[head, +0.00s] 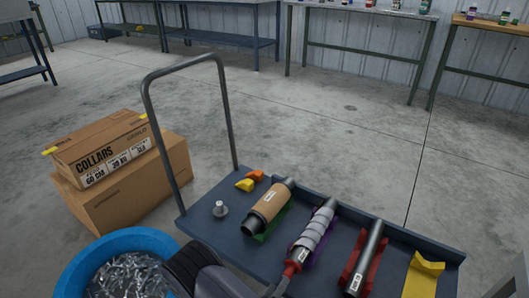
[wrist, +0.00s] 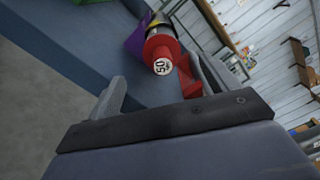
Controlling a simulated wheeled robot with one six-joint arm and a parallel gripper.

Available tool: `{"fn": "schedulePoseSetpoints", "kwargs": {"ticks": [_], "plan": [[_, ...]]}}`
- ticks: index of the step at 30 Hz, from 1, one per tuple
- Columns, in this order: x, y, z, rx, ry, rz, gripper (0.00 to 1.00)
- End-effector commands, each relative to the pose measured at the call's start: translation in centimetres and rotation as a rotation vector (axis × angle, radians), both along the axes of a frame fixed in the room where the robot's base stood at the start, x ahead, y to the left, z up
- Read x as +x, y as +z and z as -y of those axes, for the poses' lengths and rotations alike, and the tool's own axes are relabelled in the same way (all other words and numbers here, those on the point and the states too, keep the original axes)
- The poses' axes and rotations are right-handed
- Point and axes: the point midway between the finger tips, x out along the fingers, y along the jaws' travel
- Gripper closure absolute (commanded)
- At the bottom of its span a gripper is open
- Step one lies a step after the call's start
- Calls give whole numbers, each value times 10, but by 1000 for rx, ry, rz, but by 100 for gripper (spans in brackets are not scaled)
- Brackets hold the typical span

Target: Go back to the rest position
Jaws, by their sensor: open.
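My gripper (wrist: 160,88) is open, its two fingers apart with nothing clamped between them. Beyond the fingers in the wrist view is a red end cap (wrist: 158,50) marked "50". It belongs to the silver-wrapped muffler (head: 314,232), which lies in a purple cradle (head: 325,247) on the blue cart (head: 222,237). In the head view my dark arm enters at the bottom, near this red end. A tan-wrapped muffler (head: 268,208) lies in a green cradle to its left. A dark pipe (head: 365,258) lies in a red cradle to its right.
An empty yellow cradle (head: 423,275) is at the cart's right end. A metal knob (head: 220,209) and small orange and yellow pieces (head: 249,180) lie at its left, by the tall handle (head: 147,95). Cardboard boxes (head: 105,165) and a blue tub (head: 75,262) of metal parts stand left.

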Motion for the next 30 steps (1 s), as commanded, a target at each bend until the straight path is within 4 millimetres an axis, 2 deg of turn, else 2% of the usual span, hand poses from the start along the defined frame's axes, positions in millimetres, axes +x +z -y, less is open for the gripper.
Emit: {"fn": "schedulePoseSetpoints", "kwargs": {"ticks": [8,30], "plan": [[-29,1,-19,1,4,-1,18],[52,-2,36,1,-5,0,18]]}}
